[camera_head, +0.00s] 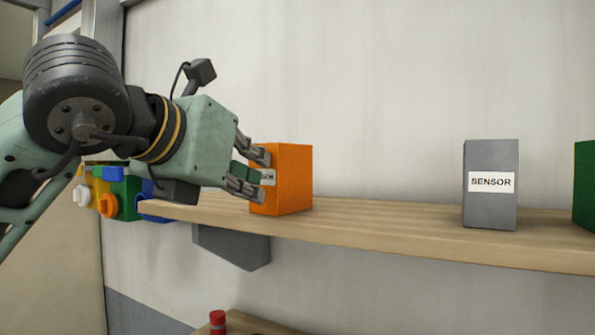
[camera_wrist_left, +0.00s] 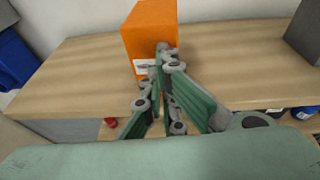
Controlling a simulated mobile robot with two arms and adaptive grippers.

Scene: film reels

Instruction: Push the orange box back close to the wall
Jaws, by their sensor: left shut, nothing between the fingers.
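The orange box (camera_head: 293,182) stands upright near the left end of the wooden shelf (camera_head: 370,226). It also shows at the top of the left wrist view (camera_wrist_left: 150,32), with a small pale label on its front face. My left gripper (camera_head: 265,170) is shut and empty. Its fingertips (camera_wrist_left: 167,55) are at the front face of the box and hide part of the label. I cannot tell whether they press on it. The pale wall (camera_head: 400,90) rises behind the shelf. My right gripper is in neither view.
A grey box marked SENSOR (camera_head: 490,205) stands further right on the shelf, with a green box (camera_head: 584,185) at the right edge. Coloured items (camera_head: 125,197) are left of the shelf. A red-topped item (camera_head: 217,322) is below. The shelf between the orange and grey boxes is clear.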

